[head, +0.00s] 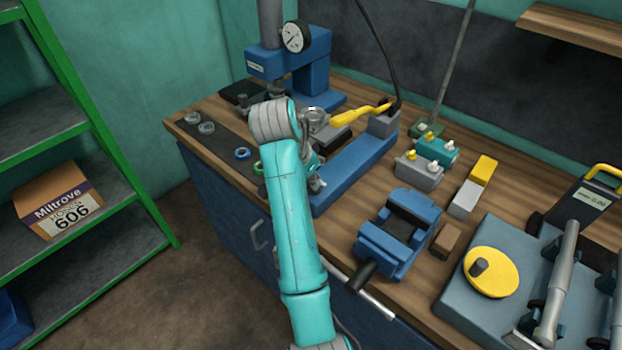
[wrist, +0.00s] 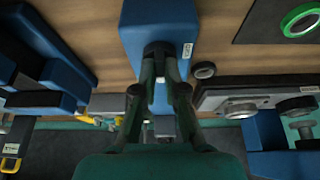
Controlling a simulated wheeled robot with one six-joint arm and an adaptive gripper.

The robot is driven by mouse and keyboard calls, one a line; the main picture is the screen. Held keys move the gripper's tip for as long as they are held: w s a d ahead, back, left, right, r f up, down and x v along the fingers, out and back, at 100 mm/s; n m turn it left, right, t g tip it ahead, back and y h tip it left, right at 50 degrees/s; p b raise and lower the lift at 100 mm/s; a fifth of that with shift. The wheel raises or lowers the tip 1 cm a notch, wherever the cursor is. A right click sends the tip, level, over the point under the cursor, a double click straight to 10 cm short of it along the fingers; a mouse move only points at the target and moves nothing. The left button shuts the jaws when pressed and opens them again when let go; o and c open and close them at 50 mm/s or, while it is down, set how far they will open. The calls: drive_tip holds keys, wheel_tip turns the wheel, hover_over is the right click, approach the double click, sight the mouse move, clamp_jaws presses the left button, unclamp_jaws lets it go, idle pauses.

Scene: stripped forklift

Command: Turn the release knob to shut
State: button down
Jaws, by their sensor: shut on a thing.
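The blue hand pump (head: 355,168) lies on the wooden bench, with a yellow-handled lever (head: 360,114) and a grey block at its far end. Its near end is partly behind my arm. In the wrist view the pump body (wrist: 160,18) is at the top middle. A dark round knob (wrist: 158,48) sits on its end face beside a small white label. My gripper (wrist: 160,72) is shut on this knob, a finger at each side. In the head view my gripper (head: 316,178) is mostly hidden behind my wrist. Which way the knob is turned cannot be told.
A blue press (head: 318,75) with a dial gauge stands behind. Rings lie on a dark mat (head: 222,145) to the left. A blue vice (head: 398,230), valve blocks (head: 420,172) and a grey machine with a yellow disc (head: 491,272) stand to the right. A green shelf is at far left.

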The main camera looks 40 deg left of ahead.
drive_tip(key=c, duration=1.2)
unclamp_jaws()
drive_tip(key=shift+c, duration=0.2)
